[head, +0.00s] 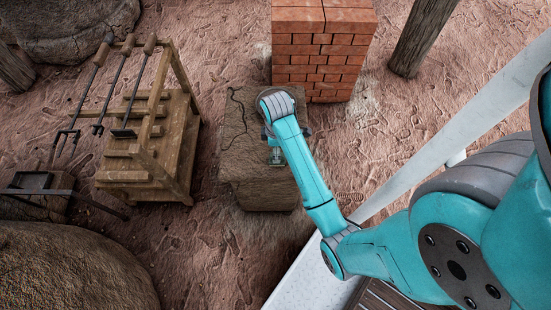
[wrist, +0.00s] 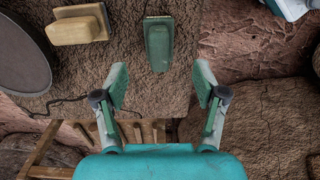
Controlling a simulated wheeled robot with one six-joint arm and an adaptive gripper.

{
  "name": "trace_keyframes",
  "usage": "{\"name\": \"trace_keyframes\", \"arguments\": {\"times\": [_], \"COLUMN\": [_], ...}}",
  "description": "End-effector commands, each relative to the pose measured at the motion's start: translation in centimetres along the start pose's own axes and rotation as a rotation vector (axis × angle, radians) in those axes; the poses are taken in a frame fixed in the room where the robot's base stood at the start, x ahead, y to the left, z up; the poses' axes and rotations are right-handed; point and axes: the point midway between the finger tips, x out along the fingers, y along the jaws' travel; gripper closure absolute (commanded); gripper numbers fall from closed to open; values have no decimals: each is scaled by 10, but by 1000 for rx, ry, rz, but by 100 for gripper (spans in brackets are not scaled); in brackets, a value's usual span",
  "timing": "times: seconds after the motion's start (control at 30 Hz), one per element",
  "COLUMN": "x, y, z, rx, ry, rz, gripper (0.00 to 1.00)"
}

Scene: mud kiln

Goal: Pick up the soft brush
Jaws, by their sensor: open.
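In the wrist view, a tan, wood-coloured block with a darker edge strip (wrist: 80,26) lies on the brown stone block at the upper left. A green tapered piece (wrist: 158,43) lies to its right, just ahead of the gap between my fingers. I cannot tell for sure which of the two is the soft brush. My gripper (wrist: 161,84) is open and empty, its fingers spread on either side of the gap. In the head view my gripper (head: 275,155) is over the stone block, and my arm hides the small things there.
The stone block (head: 250,185) stands in front of a red brick stack (head: 323,50). A wooden rack with iron tools (head: 150,150) stands to the left. A dark round disc (wrist: 20,58) is left of the tan block. A wooden post (head: 422,38) stands behind right.

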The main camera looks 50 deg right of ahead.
Motion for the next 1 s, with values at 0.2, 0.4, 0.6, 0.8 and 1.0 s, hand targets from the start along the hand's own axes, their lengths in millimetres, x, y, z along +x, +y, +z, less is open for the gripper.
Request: {"name": "trace_keyframes", "arguments": {"times": [0.2, 0.4, 0.6, 0.8, 1.0], "x": [24, 38, 67, 78, 78], "y": [0, 0, 0, 0, 1], "z": [0, 1, 3, 3, 3], "rx": [1, 1, 1, 1, 1], "ry": [0, 0, 0, 1, 1], "rz": [0, -1, -1, 1, 2], "gripper": [29, 29, 29, 29, 32]}}
